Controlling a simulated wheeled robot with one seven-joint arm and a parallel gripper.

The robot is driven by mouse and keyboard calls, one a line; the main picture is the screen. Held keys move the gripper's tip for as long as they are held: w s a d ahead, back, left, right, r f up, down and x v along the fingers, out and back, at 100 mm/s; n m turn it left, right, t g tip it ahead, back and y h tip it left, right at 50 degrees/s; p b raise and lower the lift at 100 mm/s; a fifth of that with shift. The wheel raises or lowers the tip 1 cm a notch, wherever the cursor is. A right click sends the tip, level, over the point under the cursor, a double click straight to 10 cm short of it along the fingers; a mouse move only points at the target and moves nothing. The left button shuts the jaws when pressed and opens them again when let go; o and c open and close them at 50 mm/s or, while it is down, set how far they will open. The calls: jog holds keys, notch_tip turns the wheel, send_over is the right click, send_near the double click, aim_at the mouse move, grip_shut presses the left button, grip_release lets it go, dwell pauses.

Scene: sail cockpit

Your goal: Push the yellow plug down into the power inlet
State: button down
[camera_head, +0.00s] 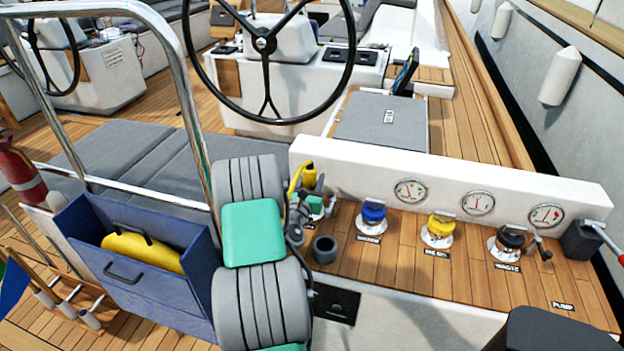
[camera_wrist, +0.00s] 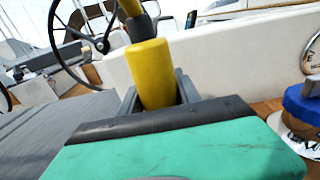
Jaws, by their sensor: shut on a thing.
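The yellow plug (camera_head: 308,178) is held upright or nearly so above the wooden deck, just behind and beside my green and grey arm. It also shows in the wrist view (camera_wrist: 154,72), gripped between the two grey fingers of my gripper (camera_wrist: 157,95), with a dark collar and a yellow cable rising from its top. In the head view my gripper (camera_head: 301,210) is partly hidden by my arm. A round grey open socket (camera_head: 325,250) stands on the deck just in front and to the right; I cannot tell whether it is the power inlet. The plug's lower end is hidden.
A white coaming with gauges (camera_head: 478,201) runs behind. Blue (camera_head: 373,213), yellow (camera_head: 440,226) and black (camera_head: 511,238) deck caps stand to the right. A blue bin (camera_head: 140,270) with a yellow item is at left. A steel rail (camera_head: 185,80) arches close to my arm.

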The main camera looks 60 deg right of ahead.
jog(key=shift+f, duration=0.35)
dwell(0.3)
jog(key=c, duration=0.8)
grip_release()
jog(key=shift+o, duration=0.2)
jog(key=shift+f, duration=0.1)
jog(key=s+a+b, duration=0.1)
jog(key=a+b, duration=0.1)
jog(key=a, duration=0.5)
jog(key=shift+s+a, duration=0.2)
jog(key=shift+a, duration=0.2)
